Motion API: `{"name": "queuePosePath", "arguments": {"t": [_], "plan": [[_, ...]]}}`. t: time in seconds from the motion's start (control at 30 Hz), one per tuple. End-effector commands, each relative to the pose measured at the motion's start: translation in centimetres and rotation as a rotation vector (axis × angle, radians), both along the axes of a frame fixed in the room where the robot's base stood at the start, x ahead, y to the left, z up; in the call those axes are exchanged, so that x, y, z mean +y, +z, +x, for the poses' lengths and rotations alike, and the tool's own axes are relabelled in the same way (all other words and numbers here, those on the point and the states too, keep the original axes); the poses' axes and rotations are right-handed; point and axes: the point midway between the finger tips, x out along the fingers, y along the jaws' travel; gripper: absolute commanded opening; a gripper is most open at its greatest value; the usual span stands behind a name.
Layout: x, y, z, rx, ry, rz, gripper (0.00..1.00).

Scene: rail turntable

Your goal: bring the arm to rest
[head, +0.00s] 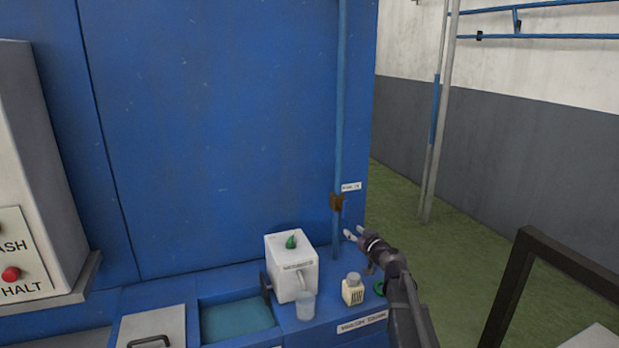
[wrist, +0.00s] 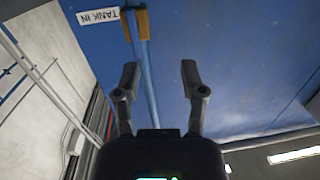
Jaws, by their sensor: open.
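My gripper (head: 355,235) is at the end of my dark arm, which reaches up from the lower right in the head view. It is held in the air above the blue ledge, to the right of the white box. In the wrist view my gripper (wrist: 160,85) shows its two fingers spread apart with nothing between them. Beyond the fingers are the blue wall (wrist: 225,60) and a thin blue pipe.
A white box (head: 291,268) with a green knob, a clear cup (head: 306,306) and a small cream container (head: 353,289) stand on the ledge. A blue pipe (head: 340,120) runs up the wall close by. Green floor (head: 400,195) lies open to the right.

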Motion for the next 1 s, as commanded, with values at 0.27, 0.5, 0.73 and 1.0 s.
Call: {"name": "queuePosePath", "arguments": {"t": [0.27, 0.5, 0.73, 1.0], "plan": [[5.2, -3.2, -6.0, 0.241, 0.187, -0.037, 0.54], [7.6, -7.3, -12.4, 0.558, 0.266, -0.094, 0.54], [7.3, -10.9, -19.1, 0.898, 0.213, -0.167, 0.54], [4.3, -13.3, -27.1, 1.270, -0.022, -0.265, 0.54]]}}
